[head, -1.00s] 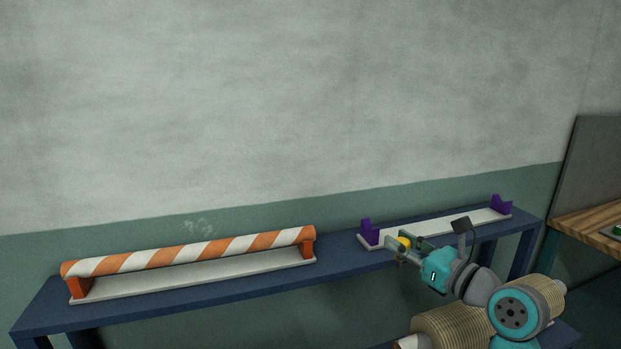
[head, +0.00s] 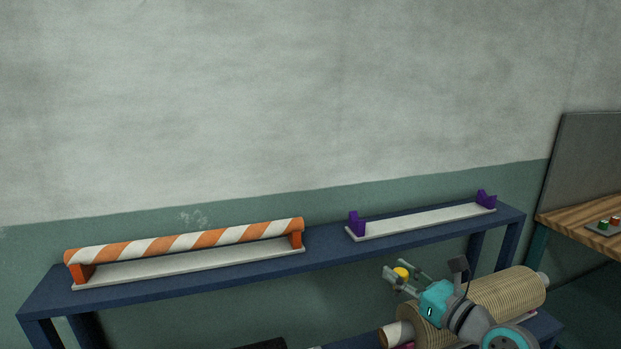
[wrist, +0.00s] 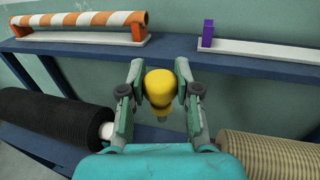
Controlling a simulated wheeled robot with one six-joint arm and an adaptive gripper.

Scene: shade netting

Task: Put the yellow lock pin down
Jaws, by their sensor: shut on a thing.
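The yellow lock pin (wrist: 158,85) is held between the two fingers of my gripper (wrist: 158,98) in the wrist view. Its rounded yellow head is up and a narrower tip shows below. In the head view the pin (head: 402,273) is a small yellow spot at my gripper (head: 406,277). The gripper is shut on it, in front of the blue shelf (head: 330,254) and lower than its top. The pin appears clear of any surface.
An orange-white striped roll (head: 190,241) rests on a cradle at the shelf's left. An empty purple-ended cradle (head: 420,222) is at right. Below are a black roll (wrist: 45,118) and a beige roll (wrist: 265,155). A wooden bench (head: 580,233) stands at far right.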

